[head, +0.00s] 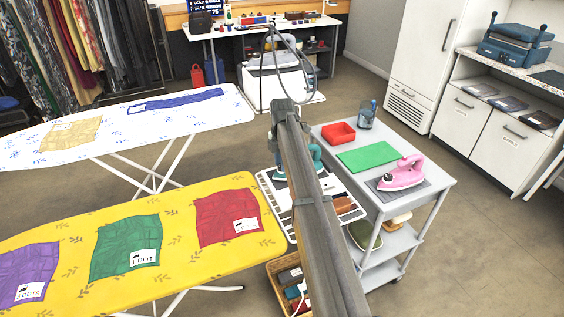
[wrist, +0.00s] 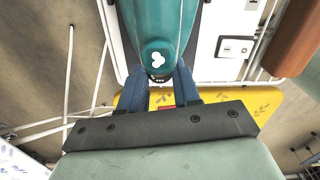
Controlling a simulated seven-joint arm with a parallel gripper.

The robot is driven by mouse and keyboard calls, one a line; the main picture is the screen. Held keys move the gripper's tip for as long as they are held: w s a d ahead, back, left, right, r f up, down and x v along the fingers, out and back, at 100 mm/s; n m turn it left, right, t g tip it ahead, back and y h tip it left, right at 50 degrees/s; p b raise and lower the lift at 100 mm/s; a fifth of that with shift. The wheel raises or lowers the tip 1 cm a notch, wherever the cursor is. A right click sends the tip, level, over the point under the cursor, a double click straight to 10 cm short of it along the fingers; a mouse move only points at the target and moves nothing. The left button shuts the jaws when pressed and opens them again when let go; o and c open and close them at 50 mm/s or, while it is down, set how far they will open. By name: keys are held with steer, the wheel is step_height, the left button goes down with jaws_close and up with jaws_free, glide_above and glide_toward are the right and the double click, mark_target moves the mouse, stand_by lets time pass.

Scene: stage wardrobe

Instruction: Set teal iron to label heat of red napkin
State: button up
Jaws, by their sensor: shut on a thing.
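The teal iron (head: 317,157) is on the white rest panel (head: 268,192) at the end of the yellow board, partly hidden behind my arm. In the wrist view the iron (wrist: 155,28) lies between the fingers of my gripper (wrist: 158,88), which is shut on it. White dots mark its top; its heat setting cannot be read. The red napkin (head: 222,211) lies flat on the yellow ironing board (head: 180,203). Its white label (head: 246,226) carries dark print too small to read surely. My gripper is hidden in the head view.
Green (head: 122,248) and purple (head: 22,274) napkins with labels lie on the same board. A grey cart (head: 425,193) at right holds a pink iron (head: 402,173), a green cloth (head: 368,157) and a red tray (head: 338,133). A wicker basket (head: 279,292) stands below.

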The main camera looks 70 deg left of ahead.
steer(key=shift+m, duration=0.3)
steer(key=m, duration=0.4)
steer(key=shift+m, duration=2.2)
steer(key=o, duration=1.1)
steer(key=shift+r, duration=0.15)
step_height(320, 180, up, 14)
steer(key=shift+f, duration=0.25)
